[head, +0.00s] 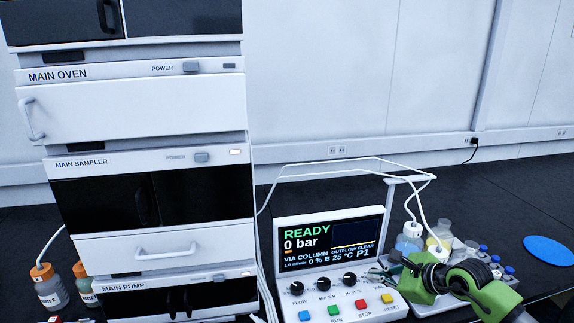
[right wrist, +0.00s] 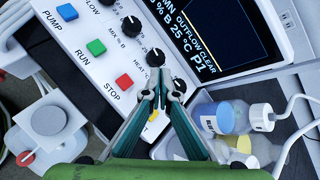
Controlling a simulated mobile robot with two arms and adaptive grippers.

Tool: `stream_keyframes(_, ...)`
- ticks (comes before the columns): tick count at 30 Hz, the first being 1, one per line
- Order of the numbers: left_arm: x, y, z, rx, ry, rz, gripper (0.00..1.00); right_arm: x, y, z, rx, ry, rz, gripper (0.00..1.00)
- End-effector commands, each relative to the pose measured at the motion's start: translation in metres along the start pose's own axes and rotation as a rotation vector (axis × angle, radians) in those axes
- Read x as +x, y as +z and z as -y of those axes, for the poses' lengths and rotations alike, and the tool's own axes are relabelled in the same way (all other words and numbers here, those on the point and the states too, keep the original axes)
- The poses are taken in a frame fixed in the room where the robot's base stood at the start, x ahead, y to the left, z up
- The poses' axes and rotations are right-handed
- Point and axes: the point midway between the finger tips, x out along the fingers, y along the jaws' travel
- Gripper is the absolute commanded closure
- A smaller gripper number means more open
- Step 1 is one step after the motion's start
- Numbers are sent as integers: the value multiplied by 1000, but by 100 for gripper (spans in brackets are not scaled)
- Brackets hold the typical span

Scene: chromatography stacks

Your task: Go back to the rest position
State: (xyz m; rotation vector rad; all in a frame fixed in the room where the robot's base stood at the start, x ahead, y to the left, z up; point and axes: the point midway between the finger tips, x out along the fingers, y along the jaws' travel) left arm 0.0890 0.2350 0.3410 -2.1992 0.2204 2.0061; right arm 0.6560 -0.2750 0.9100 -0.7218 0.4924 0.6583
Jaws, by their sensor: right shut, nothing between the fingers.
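My right gripper (head: 380,273) is in the head view at the right side of the control console (head: 341,310). Its arm, green and black, comes in from the lower right. In the right wrist view the two teal and grey fingers (right wrist: 166,90) meet at their tips and are empty. The tips show over the console face near the rightmost knob, close to the lower edge of the screen; whether they touch it cannot be told. The fingers partly hide the yellow button (right wrist: 151,126). My left gripper is not in view.
The console screen (head: 331,240) reads READY, 0 bar. A tall stack with the main sampler (head: 150,160) stands at left. Bottles (head: 410,238) with white tubing and several small capped vials stand close behind my right arm. A blue disc (head: 549,251) lies at far right.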

Motion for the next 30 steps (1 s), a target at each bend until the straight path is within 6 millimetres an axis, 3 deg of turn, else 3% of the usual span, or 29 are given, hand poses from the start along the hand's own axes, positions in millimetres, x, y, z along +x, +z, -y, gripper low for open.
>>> stream_keyframes(3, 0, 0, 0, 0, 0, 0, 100, 6, 60, -38, 173, 38, 228, 100)
stream_keyframes(6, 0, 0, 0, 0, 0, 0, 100, -6, 117, -62, 410, 67, 463, 100)
stream_keyframes(9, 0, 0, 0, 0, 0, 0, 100, -31, 160, -67, 701, 84, 683, 100)
stream_keyframes(13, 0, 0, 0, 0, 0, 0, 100, -67, 178, -52, 1125, 78, 912, 100)
stream_keyframes(17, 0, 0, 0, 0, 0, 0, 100, -92, 152, -34, 1585, 32, 1070, 100)
stream_keyframes(21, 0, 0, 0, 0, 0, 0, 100, -103, 87, -32, 2104, -77, 1148, 100)
stream_keyframes(25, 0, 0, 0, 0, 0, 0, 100, -102, 14, -63, 2575, -242, 1123, 100)
stream_keyframes(28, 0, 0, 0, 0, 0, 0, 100, -100, -34, -105, 2885, -398, 1041, 100)
stream_keyframes(29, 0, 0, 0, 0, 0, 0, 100, -99, -46, -119, -2922, 441, -991, 100)
stream_keyframes(30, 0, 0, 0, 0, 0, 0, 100, -100, -61, -140, -2850, 479, -886, 100)
